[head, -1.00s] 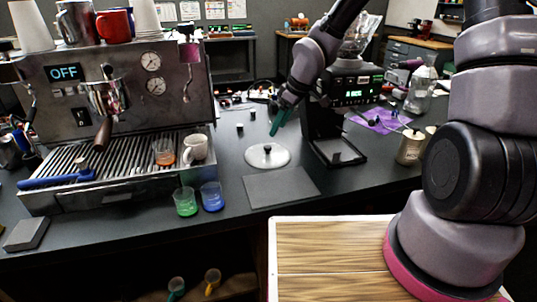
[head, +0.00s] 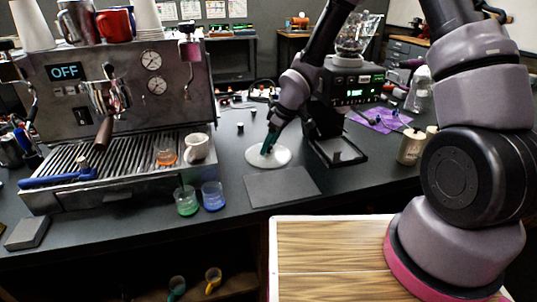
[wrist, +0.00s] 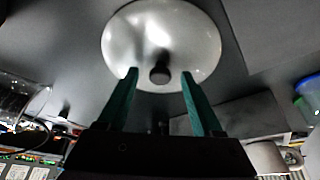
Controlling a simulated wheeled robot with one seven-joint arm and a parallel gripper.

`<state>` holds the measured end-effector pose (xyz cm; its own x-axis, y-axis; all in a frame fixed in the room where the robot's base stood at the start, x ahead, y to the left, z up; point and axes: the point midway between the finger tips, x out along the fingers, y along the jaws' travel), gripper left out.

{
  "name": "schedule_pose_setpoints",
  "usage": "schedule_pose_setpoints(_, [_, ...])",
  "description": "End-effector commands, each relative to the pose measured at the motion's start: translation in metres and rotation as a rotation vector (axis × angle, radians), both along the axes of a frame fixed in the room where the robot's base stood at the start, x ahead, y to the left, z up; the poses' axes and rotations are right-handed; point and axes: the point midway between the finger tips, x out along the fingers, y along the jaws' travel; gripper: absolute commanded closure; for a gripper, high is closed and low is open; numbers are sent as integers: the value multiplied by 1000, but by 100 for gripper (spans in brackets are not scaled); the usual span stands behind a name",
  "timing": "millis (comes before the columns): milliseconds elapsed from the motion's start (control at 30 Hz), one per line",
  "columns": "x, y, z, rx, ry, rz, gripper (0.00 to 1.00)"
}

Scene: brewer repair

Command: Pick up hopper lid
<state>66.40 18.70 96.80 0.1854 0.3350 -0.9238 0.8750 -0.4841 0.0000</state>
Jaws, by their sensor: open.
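The hopper lid (head: 280,158) is a pale round disc lying flat on the dark counter, between the espresso machine and the grinder. In the wrist view my gripper (wrist: 158,78) is open, with one finger on each side of the knob and a gap on both sides.
A grey mat (head: 282,187) lies in front of the lid. The grinder (head: 350,85) stands close behind my gripper.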

Motion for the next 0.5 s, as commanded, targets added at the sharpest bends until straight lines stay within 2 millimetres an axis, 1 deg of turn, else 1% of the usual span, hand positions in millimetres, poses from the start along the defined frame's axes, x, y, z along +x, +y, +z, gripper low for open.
schedule_pose_setpoints(33, [0, 0, 0, 0, 0, 0, 32])
schedule_pose_setpoints(67, [0, 0, 0, 0, 0, 0, 36])
schedule_pose_setpoints(100, [0, 0, 0, 0, 0, 0, 52])
schedule_pose_setpoints(167, [0, 0, 0, 0, 0, 0, 75])
schedule_pose_setpoints(200, [0, 0, 0, 0, 0, 0, 90])
schedule_pose_setpoints(233, [0, 0, 0, 0, 0, 0, 100])
schedule_pose_setpoints(500, [0, 0, 1, 0, 0, 0, 100])
